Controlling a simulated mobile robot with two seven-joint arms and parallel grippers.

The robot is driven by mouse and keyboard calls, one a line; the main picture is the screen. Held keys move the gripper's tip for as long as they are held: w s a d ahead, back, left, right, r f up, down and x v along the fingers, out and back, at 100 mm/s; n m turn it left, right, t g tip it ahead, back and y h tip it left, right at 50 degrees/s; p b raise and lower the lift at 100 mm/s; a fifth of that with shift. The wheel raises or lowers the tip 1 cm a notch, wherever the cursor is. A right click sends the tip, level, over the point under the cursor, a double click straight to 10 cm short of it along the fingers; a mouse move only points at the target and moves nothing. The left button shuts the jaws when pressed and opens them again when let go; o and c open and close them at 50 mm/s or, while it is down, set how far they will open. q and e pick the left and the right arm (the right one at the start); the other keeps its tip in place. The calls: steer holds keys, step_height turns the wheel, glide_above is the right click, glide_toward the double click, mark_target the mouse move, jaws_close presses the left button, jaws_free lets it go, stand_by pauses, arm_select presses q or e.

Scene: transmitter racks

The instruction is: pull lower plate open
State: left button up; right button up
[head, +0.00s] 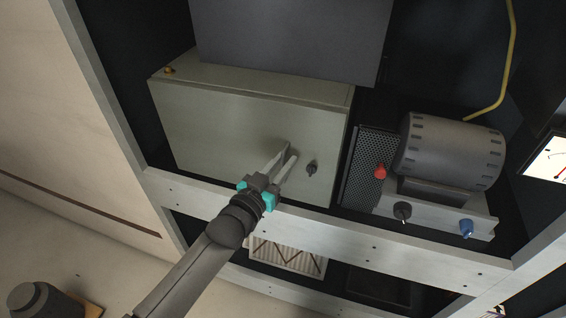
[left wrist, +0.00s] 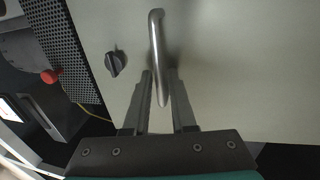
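The lower plate (head: 235,135) is the pale grey-green front of a box in the rack and looks closed. It fills most of the left wrist view (left wrist: 240,70). A metal bar handle (left wrist: 157,45) stands upright on it, with a dark knob (left wrist: 115,63) beside it. The knob also shows in the head view (head: 312,168). My left gripper (head: 285,155) is in front of the plate at the handle. Its two fingers (left wrist: 160,85) are apart, one on each side of the handle's near end, with narrow gaps; firm contact is not visible. My right gripper is not in view.
A pale rack rail (head: 330,232) runs below the box, under my left wrist. Right of the box are a perforated panel (head: 367,165), a red knob (head: 380,171) and a grey ribbed cylinder (head: 450,150). A dark grey panel (head: 290,40) hangs above the box.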

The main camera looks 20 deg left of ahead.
arm_select(q)
jaws_close()
stand_by(1.4)
